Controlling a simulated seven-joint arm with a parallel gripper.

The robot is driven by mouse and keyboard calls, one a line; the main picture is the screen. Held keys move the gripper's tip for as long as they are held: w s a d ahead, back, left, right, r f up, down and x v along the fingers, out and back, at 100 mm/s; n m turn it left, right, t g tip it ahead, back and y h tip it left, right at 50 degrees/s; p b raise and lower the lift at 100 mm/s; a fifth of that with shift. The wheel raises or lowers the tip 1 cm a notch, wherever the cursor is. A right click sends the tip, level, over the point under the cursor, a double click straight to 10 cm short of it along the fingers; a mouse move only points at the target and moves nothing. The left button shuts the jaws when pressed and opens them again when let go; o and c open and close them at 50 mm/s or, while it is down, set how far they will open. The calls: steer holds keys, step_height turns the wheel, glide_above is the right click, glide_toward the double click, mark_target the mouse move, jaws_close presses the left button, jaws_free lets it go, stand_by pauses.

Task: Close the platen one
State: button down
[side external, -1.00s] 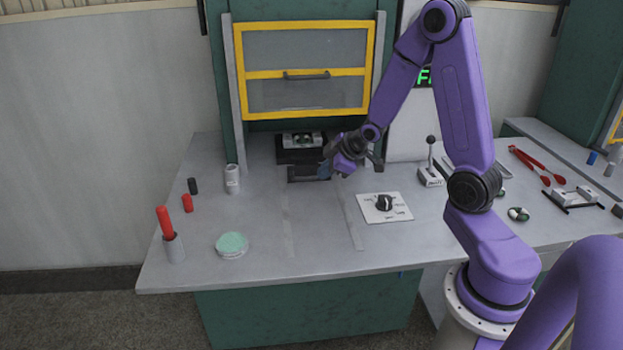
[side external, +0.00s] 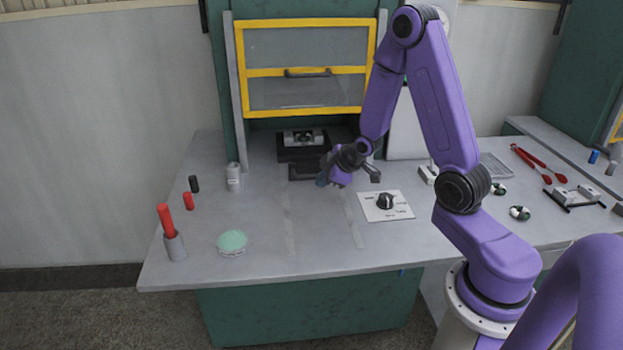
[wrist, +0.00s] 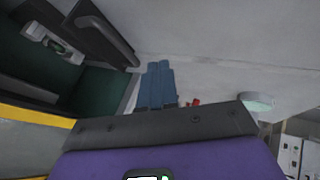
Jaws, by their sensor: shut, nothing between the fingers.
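The dark platen (side external: 290,153) sits low in the press opening, with a light metal piece (side external: 303,138) on it. Its dark front handle (side external: 301,172) sticks out over the bench. In the wrist view the platen (wrist: 80,58) and handle (wrist: 108,38) are at the upper left. My gripper (side external: 322,181) is just in front of the handle's right end in the side view; contact cannot be told there. In the wrist view its blue fingers (wrist: 158,82) are together and empty, to the right of the handle with a visible gap.
The yellow-framed guard (side external: 307,70) is above the platen. A dial plate (side external: 386,206) lies right of my gripper. A grey can (side external: 234,177), a green-topped disc (side external: 232,242) and a red stick in a holder (side external: 174,247) stand left. The bench middle is clear.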

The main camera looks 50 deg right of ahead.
mark_target(310, 175)
steer(key=x, duration=0.5)
steer(key=shift+w+f, duration=0.15)
steer(key=shift+f, duration=0.2)
steer(key=shift+w+d+r, duration=0.15)
steer(key=shift+w+d, duration=0.65)
steer(key=shift+w, duration=0.1)
steer(key=shift+w+d+r, duration=0.15)
steer(key=shift+w+d, duration=0.5)
steer(key=w+d, duration=0.2)
steer(key=w, duration=0.1)
steer(key=shift+d, duration=0.4)
steer(key=shift+w+d, duration=0.15)
steer(key=shift+d, duration=0.2)
steer(key=shift+r, duration=0.1)
